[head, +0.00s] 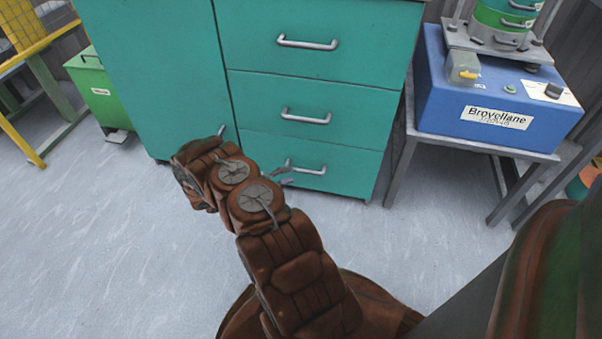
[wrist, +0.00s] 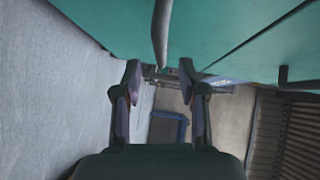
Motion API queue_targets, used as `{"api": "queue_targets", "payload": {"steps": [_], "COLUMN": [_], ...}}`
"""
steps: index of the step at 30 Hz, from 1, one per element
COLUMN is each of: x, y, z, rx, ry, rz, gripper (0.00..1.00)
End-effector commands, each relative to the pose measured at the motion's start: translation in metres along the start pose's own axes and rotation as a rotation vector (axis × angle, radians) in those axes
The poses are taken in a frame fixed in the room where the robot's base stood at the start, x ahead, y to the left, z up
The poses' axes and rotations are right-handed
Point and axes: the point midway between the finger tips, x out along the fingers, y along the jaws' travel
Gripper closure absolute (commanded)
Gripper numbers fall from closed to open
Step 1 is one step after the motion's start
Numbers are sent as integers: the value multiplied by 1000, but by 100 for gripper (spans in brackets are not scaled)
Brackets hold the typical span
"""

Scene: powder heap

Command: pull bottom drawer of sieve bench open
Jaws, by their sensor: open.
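The sieve bench (head: 160,70) is a teal cabinet with a door at the left and a stack of three drawers. Its bottom drawer (head: 345,170) looks shut, flush with the front. The bottom drawer's metal handle (head: 315,170) is partly hidden behind my gripper (head: 286,177) in the head view. In the wrist view the handle (wrist: 161,38) runs lengthwise, in line with the gap between the fingers of my gripper (wrist: 159,72). My gripper is open and empty. I cannot tell whether a finger touches the handle.
The middle drawer's handle (head: 306,117) and top drawer's handle (head: 308,43) are above. A grey metal table (head: 400,158) with a blue machine (head: 450,100) stands to the right. A green bin (head: 100,92) is at left. The floor in front is clear.

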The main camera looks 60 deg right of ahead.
Motion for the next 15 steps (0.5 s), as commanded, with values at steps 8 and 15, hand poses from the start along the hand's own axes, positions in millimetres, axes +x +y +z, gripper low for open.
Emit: {"api": "queue_targets", "payload": {"steps": [8,15], "x": [42,61], "y": [1,0], "z": [-1,-1], "rx": [1,2], "ry": [3,3], "rz": [-1,-1], "gripper": [59,59]}}
